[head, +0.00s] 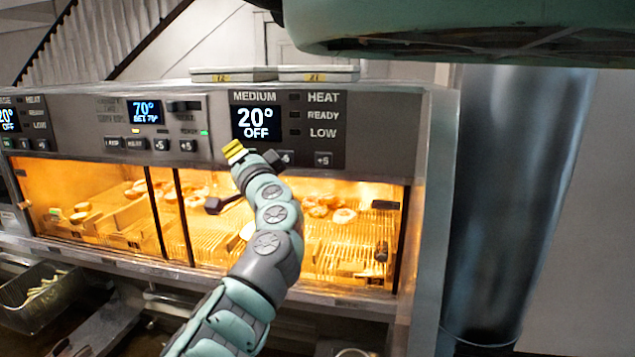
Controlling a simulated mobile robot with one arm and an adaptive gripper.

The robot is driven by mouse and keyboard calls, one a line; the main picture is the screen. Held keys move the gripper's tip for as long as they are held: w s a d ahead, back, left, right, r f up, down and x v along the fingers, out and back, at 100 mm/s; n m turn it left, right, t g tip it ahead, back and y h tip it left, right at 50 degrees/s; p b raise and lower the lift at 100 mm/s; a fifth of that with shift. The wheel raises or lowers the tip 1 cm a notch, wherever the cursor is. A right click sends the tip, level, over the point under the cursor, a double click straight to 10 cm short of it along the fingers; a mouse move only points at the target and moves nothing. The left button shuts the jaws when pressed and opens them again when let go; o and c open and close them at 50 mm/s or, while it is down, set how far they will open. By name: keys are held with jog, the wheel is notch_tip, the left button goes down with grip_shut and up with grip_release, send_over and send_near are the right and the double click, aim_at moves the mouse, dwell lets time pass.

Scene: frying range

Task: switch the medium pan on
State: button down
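The medium pan's control panel (318,132) is on the upper front of the fryer unit, labelled MEDIUM. Its display (256,123) reads 20° and OFF. The HEAT, READY and LOW indicators (295,115) beside it look dark. A +5 button (323,158) shows at the lower right of the panel, with another button partly seen to its left. My gripper (235,151) is at the panel's lower left corner, its yellow fingertips together and nothing visible between them. It hides the left part of the button row. I cannot tell whether it touches the panel.
A neighbouring panel (150,125) reads 70° with a lit green lamp. Another panel (10,120) at the far left reads OFF. Below is a lit, glazed warming bay (345,235) with food. A metal column (510,200) stands at right. A wire basket (40,295) is lower left.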

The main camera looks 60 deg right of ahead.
jog(key=shift+w+d+f+b, duration=0.1)
jog(key=shift+w+d+b, duration=0.2)
jog(key=shift+b, duration=0.55)
jog(key=shift+d, duration=0.1)
jog(key=shift+s, duration=0.1)
jog(key=shift+s+a, duration=0.15)
jog(key=shift+a, duration=0.25)
jog(key=shift+r, duration=0.2)
jog(key=s+a+p, duration=0.2)
jog(key=a, duration=0.3)
jog(key=shift+s+a, duration=0.15)
jog(key=shift+a, duration=0.15)
